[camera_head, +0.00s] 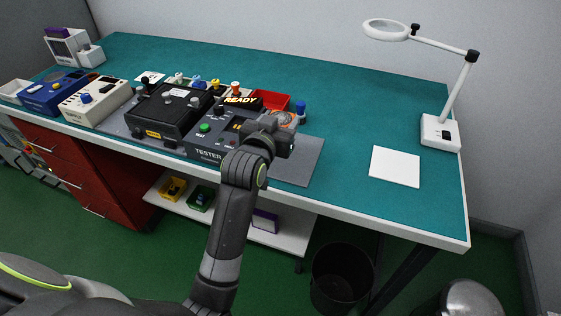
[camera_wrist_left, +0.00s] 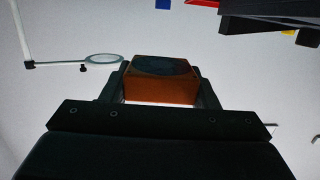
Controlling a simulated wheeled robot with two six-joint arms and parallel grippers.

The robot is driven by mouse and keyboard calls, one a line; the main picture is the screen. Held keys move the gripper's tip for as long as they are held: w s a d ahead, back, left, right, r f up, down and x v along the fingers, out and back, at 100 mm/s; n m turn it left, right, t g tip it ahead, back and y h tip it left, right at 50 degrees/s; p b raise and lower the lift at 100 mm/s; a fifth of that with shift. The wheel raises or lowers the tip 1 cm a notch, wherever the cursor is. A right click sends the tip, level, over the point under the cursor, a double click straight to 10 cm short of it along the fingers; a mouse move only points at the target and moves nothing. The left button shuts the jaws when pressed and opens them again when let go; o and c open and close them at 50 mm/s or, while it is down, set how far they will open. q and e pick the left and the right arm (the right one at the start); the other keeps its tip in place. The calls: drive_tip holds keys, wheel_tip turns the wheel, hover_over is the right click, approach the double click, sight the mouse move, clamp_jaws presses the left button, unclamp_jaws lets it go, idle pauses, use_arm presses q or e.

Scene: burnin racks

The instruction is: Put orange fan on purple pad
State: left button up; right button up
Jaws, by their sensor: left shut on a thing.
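My left gripper (camera_head: 280,133) is raised over the front of the bench by the tester box and is shut on the orange fan (camera_head: 289,117). The gripper hides most of the fan in the head view. In the left wrist view, the fan (camera_wrist_left: 161,90) is an orange block with a dark round top, held between the two fingers. No flat purple pad is clear to me. Purple shows on top of a white device (camera_head: 66,45) at the far left and on a box (camera_head: 265,220) on the lower shelf. My right gripper is not in view.
The tester box (camera_head: 210,135) with a lit READY sign, a black box (camera_head: 172,112) and a red bin (camera_head: 271,99) stand close left of the gripper. A white sheet (camera_head: 395,167) and a magnifier lamp (camera_head: 440,132) are at right. The teal bench is clear between.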

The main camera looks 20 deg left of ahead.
use_arm(q)
hover_over(281, 161)
wheel_tip(281, 161, down, 8)
drive_tip(key=shift+r, duration=0.25)
wheel_tip(281, 161, down, 4)
drive_tip(key=shift+r+b, duration=0.1)
drive_tip(key=shift+b, duration=0.2)
drive_tip(key=shift+f, duration=0.2)
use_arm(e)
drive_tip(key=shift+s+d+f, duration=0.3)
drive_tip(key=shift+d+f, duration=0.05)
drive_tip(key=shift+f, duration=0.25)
use_arm(q)
drive_tip(key=shift+f, duration=0.15)
drive_tip(key=o, duration=1)
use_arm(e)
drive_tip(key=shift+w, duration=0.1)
